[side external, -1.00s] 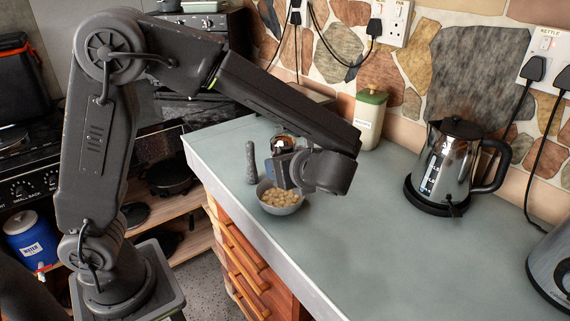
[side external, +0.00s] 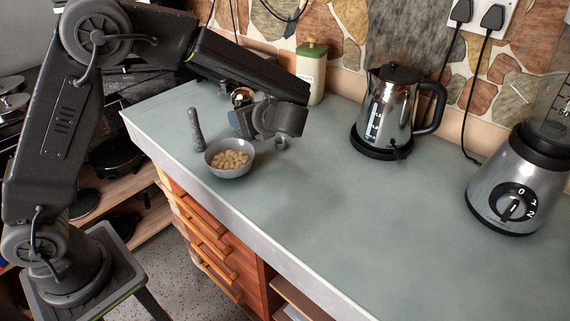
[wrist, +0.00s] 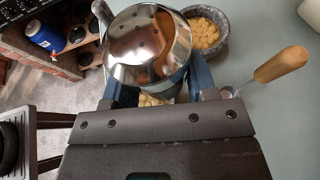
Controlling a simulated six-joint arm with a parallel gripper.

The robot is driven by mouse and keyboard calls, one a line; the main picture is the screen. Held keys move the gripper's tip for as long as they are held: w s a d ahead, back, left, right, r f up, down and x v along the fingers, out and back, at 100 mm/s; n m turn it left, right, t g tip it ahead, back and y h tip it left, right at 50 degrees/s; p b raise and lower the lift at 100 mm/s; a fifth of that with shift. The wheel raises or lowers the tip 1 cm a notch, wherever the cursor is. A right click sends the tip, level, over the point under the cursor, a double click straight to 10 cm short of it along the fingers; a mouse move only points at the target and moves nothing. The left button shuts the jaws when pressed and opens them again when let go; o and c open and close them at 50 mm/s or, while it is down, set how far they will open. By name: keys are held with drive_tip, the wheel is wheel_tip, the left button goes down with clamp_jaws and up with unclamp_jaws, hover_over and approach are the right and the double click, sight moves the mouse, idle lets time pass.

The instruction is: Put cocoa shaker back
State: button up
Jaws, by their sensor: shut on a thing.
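The cocoa shaker appears in the wrist view as a shiny metal cylinder with dark holes in its top (wrist: 150,45). My gripper (wrist: 161,78) is shut on it, with one blue-grey finger at each side. In the side view my gripper (side external: 245,122) is over the worktop, behind and slightly right of the nut bowl. Part of the shaker (side external: 242,96) shows there as a shiny brownish top above the fingers. The lower part of the shaker is hidden, so I cannot tell whether its base touches the worktop.
The grey bowl of pale nuts (side external: 230,158) stands close in front, with a grey pestle (side external: 195,130) left of it. A wooden-handled spoon (wrist: 280,65) lies nearby. A green-lidded canister (side external: 311,75), kettle (side external: 398,110) and blender (side external: 515,180) stand behind and right. The worktop's front middle is clear.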

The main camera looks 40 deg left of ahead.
hover_over(289, 172)
wheel_tip(289, 172, down, 6)
drive_tip(key=shift+d+f, duration=0.1)
drive_tip(key=shift+f, duration=2.1)
drive_tip(key=shift+f, duration=0.15)
drive_tip(key=o, duration=1)
